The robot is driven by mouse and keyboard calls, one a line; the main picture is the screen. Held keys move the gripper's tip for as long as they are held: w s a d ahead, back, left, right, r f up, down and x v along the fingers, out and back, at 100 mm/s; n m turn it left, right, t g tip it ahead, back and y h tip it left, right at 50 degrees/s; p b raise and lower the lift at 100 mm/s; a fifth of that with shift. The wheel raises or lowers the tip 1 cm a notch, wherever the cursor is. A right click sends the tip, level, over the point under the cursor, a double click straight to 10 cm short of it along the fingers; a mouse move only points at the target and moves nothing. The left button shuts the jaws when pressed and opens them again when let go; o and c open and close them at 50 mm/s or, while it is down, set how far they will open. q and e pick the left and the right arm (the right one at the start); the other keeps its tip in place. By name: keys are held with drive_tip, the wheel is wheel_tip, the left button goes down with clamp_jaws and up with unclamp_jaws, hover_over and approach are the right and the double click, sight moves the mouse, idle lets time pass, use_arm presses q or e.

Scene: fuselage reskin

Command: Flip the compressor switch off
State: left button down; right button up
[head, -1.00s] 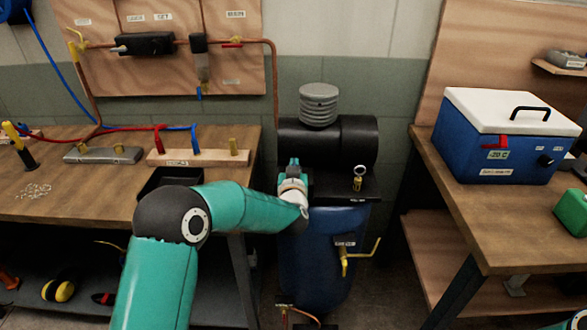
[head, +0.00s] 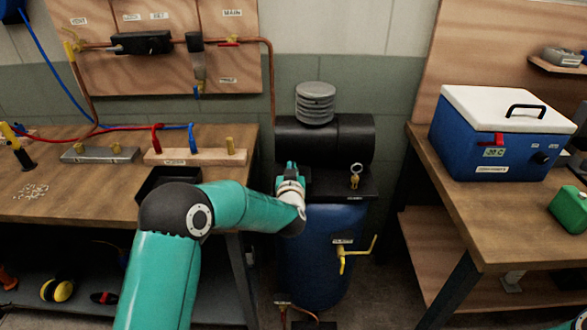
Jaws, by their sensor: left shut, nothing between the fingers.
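The compressor stands between the two benches, with a blue tank (head: 322,262), a black motor body (head: 345,138) and a grey ribbed cap (head: 315,104) on top. A black plate (head: 345,183) on the tank carries a brass gauge fitting (head: 355,176). My left gripper (head: 291,168) is at the left end of this plate, in front of the motor body. It is shut and appears empty. The gripper and wrist cover that part of the compressor, so I cannot see the switch or tell whether they touch. My right gripper is not in view.
A yellow valve handle (head: 357,254) sticks out from the tank front. The left bench (head: 90,205) holds a black tray (head: 168,184) and fitting blocks.

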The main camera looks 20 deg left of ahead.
use_arm(q)
drive_tip(key=r+p, duration=0.1)
drive_tip(key=r, duration=0.1)
drive_tip(key=r+p, duration=0.1)
drive_tip(key=r, duration=0.1)
drive_tip(key=shift+w+r+p, duration=0.2)
drive_tip(key=shift+r+p, duration=0.05)
drive_tip(key=shift+p, duration=0.1)
drive_tip(key=r+b+v, duration=0.1)
drive_tip(key=b+v, duration=0.1)
drive_tip(key=v, duration=0.7)
drive_tip(key=shift+s+r, duration=0.2)
drive_tip(key=shift+r, duration=0.05)
